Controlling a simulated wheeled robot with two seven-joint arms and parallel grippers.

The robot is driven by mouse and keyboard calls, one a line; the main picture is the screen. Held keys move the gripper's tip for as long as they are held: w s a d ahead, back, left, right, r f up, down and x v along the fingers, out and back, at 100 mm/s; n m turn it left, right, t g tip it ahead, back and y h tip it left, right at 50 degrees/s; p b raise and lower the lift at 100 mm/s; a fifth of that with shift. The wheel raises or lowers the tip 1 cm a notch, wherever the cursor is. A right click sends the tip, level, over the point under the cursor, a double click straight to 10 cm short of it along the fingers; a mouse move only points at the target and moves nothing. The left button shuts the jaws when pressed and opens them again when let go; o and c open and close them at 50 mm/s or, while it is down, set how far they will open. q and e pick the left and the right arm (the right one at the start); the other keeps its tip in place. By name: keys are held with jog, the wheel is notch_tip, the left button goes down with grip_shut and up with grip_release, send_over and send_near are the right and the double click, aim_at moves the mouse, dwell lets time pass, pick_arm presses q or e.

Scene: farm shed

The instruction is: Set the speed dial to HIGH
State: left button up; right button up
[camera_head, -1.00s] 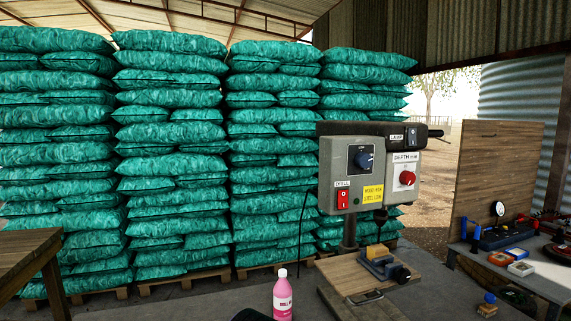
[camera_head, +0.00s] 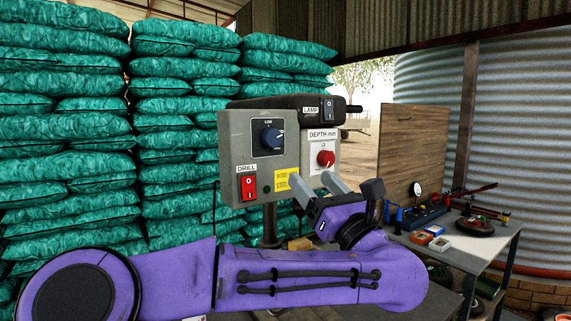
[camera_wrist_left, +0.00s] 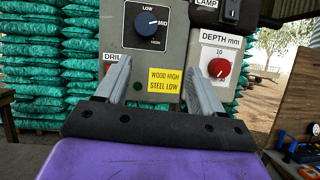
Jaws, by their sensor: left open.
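The speed dial is a blue knob (camera_head: 272,137) on a dark plate on the front of the grey drill-press head (camera_head: 232,160). In the left wrist view the knob (camera_wrist_left: 152,22) has LOW above it, MID at its right and HIGH below; its pale pointer mark seems to face MID. My left gripper (camera_head: 313,184) is open and empty, in front of the panel, below and right of the knob. In the left wrist view its fingers (camera_wrist_left: 157,72) stand apart, below the knob and not touching it. My right gripper is not in view.
A red DEPTH dial (camera_head: 326,158) sits right of the knob, a red DRILL switch (camera_head: 249,187) below left, and a LAMP switch (camera_head: 328,108) above. A yellow label (camera_wrist_left: 165,79) is below the knob. A workbench (camera_head: 478,254) with tools stands at right; green sacks (camera_head: 60,130) are stacked behind.

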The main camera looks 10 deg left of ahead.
aim_at(275, 139)
pick_arm(q)
jog(key=w+a+r+n+p, duration=0.1)
jog(key=a+r, duration=0.1)
jog(key=w+a+r+n+g+p, duration=0.1)
jog(key=w+a+r+p, duration=0.1)
jog(key=a, duration=0.1)
jog(key=w+a+r+n+y+p, duration=0.1)
jog(key=w+a+r+p, duration=0.1)
jog(key=r, duration=0.1)
jog(key=shift+w+a+n+g, duration=0.1)
jog(key=shift+a+n+g, duration=0.25)
jog(key=shift+n+g, duration=0.05)
jog(key=shift+w+a, duration=0.3)
jog(key=shift+a, duration=0.05)
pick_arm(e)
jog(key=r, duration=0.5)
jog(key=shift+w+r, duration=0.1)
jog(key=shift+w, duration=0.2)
pick_arm(q)
jog(key=c, duration=1)
